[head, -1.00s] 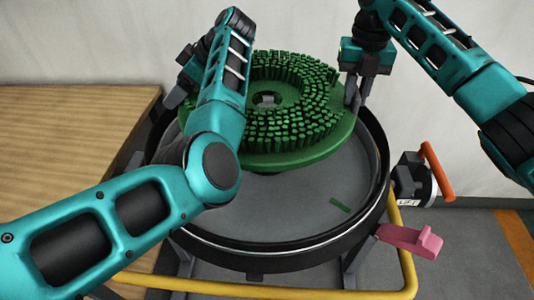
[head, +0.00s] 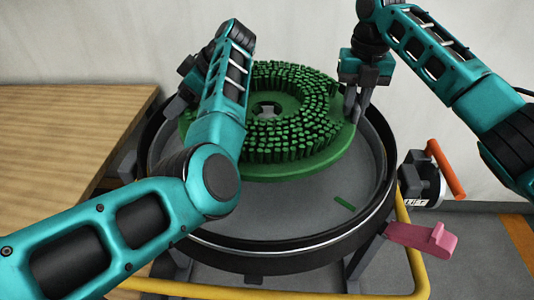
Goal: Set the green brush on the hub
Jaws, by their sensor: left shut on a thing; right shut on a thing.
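The green brush (head: 300,172) is a round disc with its bristles facing up and a hole in its middle. It is held about level over the back part of a round black-rimmed grey tub (head: 270,215). A small grey shape, perhaps the hub (head: 267,110), shows through the hole; the rest of it is hidden. My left gripper (head: 174,107) is shut on the brush's left edge, partly hidden behind my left arm. My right gripper (head: 352,106) is shut on its right edge. I cannot tell whether the brush touches anything below.
A wooden table (head: 60,140) stands at the left. A yellow rail (head: 300,294) runs around the tub's front and right. An orange-handled lift control (head: 440,170) and a pink lever (head: 422,238) sit at the right. A pale wall is behind.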

